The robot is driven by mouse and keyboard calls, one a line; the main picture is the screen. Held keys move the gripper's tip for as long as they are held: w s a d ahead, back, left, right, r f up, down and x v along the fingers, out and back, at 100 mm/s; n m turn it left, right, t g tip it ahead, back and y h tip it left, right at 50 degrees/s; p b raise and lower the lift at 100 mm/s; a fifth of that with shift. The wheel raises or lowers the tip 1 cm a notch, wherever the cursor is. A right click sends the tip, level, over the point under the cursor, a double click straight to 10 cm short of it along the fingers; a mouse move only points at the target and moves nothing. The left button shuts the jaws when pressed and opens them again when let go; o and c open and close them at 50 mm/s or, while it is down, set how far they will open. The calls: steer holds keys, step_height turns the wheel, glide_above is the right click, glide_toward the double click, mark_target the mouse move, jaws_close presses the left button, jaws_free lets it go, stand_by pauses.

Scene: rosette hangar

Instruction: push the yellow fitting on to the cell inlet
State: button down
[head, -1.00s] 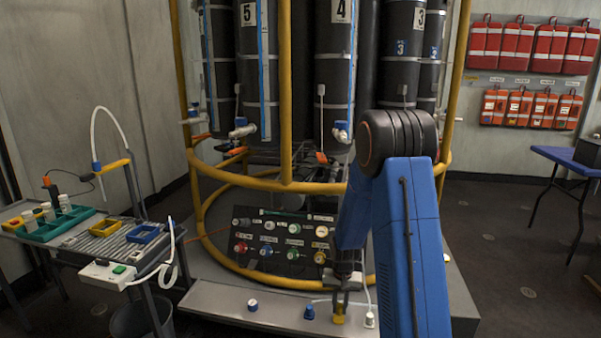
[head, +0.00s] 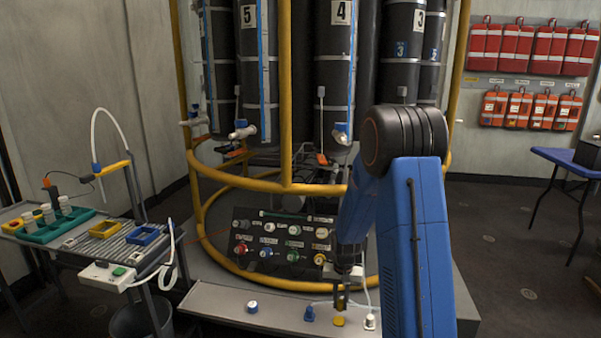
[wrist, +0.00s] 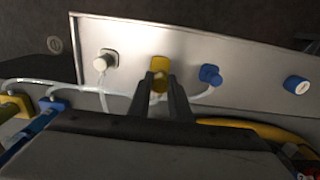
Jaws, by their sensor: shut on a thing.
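My gripper (head: 341,302) points down over the grey ledge in the head view. In the wrist view its two dark fingers (wrist: 161,82) are closed around a small yellow fitting (wrist: 160,84). A yellow piece (head: 338,321) shows on the ledge just below the fingertips. In the wrist view a yellow square (wrist: 160,64) lies straight beyond them. The fingers hide much of the fitting, and I cannot tell whether it touches the yellow piece. I cannot pick out the cell inlet for certain.
The ledge (head: 225,302) also carries a blue fitting (head: 309,314), a white fitting (head: 370,321) and a blue-and-white cap (head: 252,307). Thin pale hoses (wrist: 130,93) run close to the fingers. A yellow rail (head: 255,183) and a dark valve panel (head: 280,240) stand behind.

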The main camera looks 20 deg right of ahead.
steer(key=shift+w, duration=0.1)
stand_by(0.5)
steer(key=w+a+r+n+t+h, duration=0.1)
steer(key=w+a+r+n+h, duration=0.2)
steer(key=w+n, duration=0.35)
steer(key=w+a+r+n+t+h, duration=0.1)
steer(key=w+a+r+n+h, duration=0.2)
steer(key=w, duration=0.7)
steer(key=w+a+r+n+t, duration=0.85)
steer(key=w+a+r, duration=0.35)
steer(key=w+a, duration=0.25)
steer(key=shift+g, duration=0.45)
steer(key=shift+d+x, duration=0.2)
steer(key=shift+x, duration=1.4)
steer(key=shift+d+x, duration=0.15)
steer(key=shift+x, duration=1.4)
steer(key=shift+d+f, duration=0.1)
steer(key=shift+d, duration=0.05)
